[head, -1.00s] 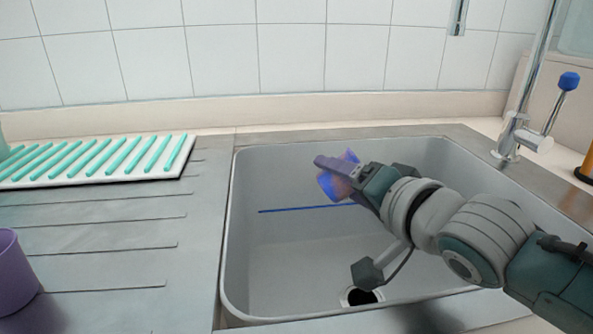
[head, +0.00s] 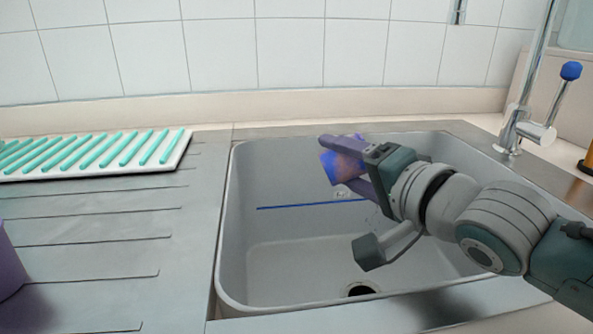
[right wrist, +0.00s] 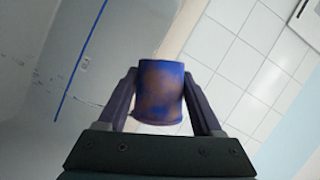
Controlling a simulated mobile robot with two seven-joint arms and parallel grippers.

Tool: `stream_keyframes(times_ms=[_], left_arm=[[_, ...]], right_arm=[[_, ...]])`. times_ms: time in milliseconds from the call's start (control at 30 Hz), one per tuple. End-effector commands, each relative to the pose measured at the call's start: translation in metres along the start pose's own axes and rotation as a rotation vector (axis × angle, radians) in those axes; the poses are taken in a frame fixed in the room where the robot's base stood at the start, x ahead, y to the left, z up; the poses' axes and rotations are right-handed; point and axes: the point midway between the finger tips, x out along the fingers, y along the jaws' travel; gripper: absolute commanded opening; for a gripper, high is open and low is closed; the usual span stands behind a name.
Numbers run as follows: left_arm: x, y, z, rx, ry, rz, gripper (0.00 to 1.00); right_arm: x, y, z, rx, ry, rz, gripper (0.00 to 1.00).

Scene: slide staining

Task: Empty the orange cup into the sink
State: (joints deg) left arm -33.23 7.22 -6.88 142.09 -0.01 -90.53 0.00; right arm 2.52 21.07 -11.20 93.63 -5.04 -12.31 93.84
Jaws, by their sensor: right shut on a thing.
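The cup (head: 341,168) is mottled orange-brown and blue. In the head view it is tilted, held above the sink basin (head: 300,265). My right gripper (head: 350,166) is shut on the cup, with one purple finger above it and one below. In the right wrist view the cup (right wrist: 160,92) sits between both fingers of the gripper (right wrist: 163,100). The inside of the cup is not visible, so I cannot tell what it holds. No falling liquid shows. My left gripper is not in view.
A chrome tap (head: 522,130) with a blue knob stands at the sink's back right. A white rack (head: 185,158) with teal bars lies on the ribbed drainboard (head: 185,225). A purple cup (head: 8,265) stands at the left edge. A thin blue line (head: 290,206) crosses the basin.

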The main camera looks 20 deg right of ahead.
Motion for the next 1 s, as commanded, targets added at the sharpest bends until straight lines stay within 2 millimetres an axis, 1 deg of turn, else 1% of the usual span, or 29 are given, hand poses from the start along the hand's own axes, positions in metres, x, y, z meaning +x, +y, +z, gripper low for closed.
stream_keyframes(times_ms=[33, 700, 1000], left_arm=[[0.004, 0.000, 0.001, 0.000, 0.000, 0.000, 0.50], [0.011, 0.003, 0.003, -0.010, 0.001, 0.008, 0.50], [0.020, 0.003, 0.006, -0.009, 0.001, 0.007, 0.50]], right_arm=[[0.000, 0.001, 0.000, 0.015, 0.000, -0.008, 0.12], [-0.001, -0.003, -0.003, 0.089, 0.001, -0.038, 0.12], [-0.004, -0.002, -0.008, 0.153, 0.001, -0.065, 0.12]])
